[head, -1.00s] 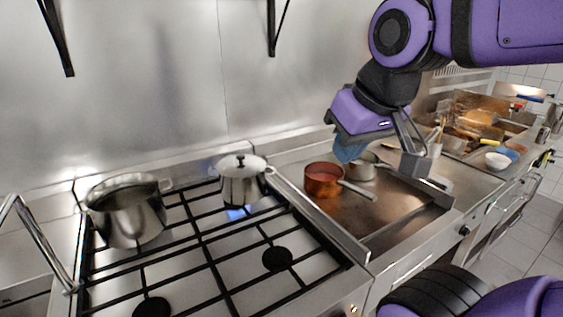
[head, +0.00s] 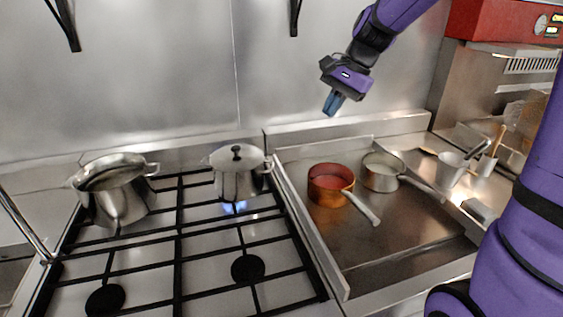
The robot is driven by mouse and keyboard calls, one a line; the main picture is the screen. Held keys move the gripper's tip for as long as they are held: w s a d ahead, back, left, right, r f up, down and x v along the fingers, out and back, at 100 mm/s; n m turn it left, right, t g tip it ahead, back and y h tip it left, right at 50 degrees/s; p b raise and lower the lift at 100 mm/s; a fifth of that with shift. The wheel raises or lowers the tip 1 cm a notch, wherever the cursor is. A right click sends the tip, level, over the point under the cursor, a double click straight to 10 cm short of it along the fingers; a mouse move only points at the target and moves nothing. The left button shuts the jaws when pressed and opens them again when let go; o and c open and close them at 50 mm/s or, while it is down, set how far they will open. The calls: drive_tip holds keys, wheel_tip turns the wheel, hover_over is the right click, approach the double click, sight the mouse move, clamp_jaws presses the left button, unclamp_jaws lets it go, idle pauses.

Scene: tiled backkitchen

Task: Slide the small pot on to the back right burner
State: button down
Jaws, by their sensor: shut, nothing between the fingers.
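A small steel pot (head: 238,184) with a lid and a black knob stands upright at the back right of the gas hob. A blue flame (head: 234,207) shows under its front side, so it sits at the lit back right burner. Whether it is exactly centred there I cannot tell. My gripper (head: 333,104) is shut and empty, pointing down in the air in front of the steel back wall. It is up and to the right of the pot, clear of it and of the pans below.
A larger open steel pot (head: 122,203) stands at the back left of the hob. Right of the hob, a copper pan (head: 331,187) and a small steel saucepan (head: 381,174) stand on a flat metal plate (head: 385,236). The front burners (head: 248,268) are bare.

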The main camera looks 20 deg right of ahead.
drive_tip(key=w+d+f+m+y, duration=0.2)
drive_tip(key=w+f+m, duration=0.2)
drive_tip(key=w+f, duration=0.45)
drive_tip(key=w+d+f+m+y, duration=0.2)
drive_tip(key=w+f+m, duration=0.3)
drive_tip(key=w+f, duration=0.35)
drive_tip(key=a+r+x, duration=0.1)
drive_tip(key=a+x, duration=0.1)
drive_tip(key=x, duration=1)
drive_tip(key=shift+s+a+r, duration=0.15)
drive_tip(key=shift+r, duration=0.1)
drive_tip(key=shift+a, duration=1.95)
